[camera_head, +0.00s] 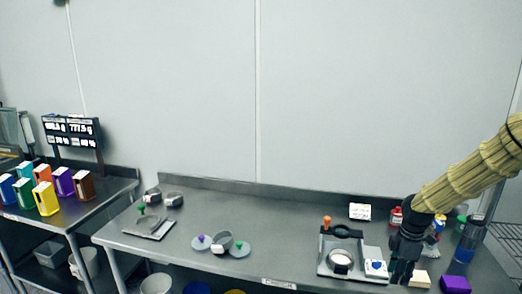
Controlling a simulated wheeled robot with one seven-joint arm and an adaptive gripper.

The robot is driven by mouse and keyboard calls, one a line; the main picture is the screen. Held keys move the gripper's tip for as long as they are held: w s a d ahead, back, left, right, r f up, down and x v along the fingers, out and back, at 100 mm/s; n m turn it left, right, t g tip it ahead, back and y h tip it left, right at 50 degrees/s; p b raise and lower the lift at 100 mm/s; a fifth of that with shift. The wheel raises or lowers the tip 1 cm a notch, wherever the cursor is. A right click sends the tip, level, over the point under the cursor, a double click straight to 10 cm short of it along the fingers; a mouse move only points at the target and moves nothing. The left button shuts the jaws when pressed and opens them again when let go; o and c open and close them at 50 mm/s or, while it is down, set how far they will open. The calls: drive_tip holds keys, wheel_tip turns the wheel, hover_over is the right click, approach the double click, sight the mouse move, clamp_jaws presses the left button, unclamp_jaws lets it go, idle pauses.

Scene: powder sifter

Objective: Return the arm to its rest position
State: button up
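My arm, in a yellowish sleeve, comes in from the right of the head view. My gripper (403,278) is black and points down over the right part of the metal table (300,225). It is just right of the sifter stand (352,245), a grey frame with a black part and an orange knob, holding a round metal sieve (341,260).
Behind and right of the gripper stand a red bottle (396,217) and other containers. A cream block (420,279) and a purple block (455,285) lie near the front right. Discs and a sieve (221,241) lie mid-left. Coloured containers (46,198) fill the left table.

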drive_tip(key=s+a+f+m+b, duration=0.15)
drive_tip(key=s+a+f, duration=0.25)
drive_tip(key=f, duration=0.4)
drive_tip(key=s+a+f+m+y, duration=0.1)
drive_tip(key=s+a+f+m, duration=0.25)
drive_tip(key=f, duration=0.35)
drive_tip(key=s+a+f+m+b, duration=0.1)
drive_tip(key=s+a+f, duration=0.35)
drive_tip(key=f, duration=0.35)
drive_tip(key=s+a+f+m+b, duration=0.1)
drive_tip(key=s+a+f+m, duration=0.1)
drive_tip(key=s, duration=0.6)
drive_tip(key=s+a+f+m+b, duration=0.1)
drive_tip(key=s+a+f+m, duration=0.1)
drive_tip(key=s+f+m, duration=0.2)
drive_tip(key=s+a+f+m+h+b, duration=0.1)
drive_tip(key=s+f, duration=0.6)
drive_tip(key=s, duration=0.7)
drive_tip(key=a+m, duration=0.1)
drive_tip(key=m, duration=0.1)
drive_tip(key=shift+s+a+f+m+b, duration=0.25)
drive_tip(key=shift+a+f+m+b, duration=0.05)
drive_tip(key=shift+a+b, duration=0.1)
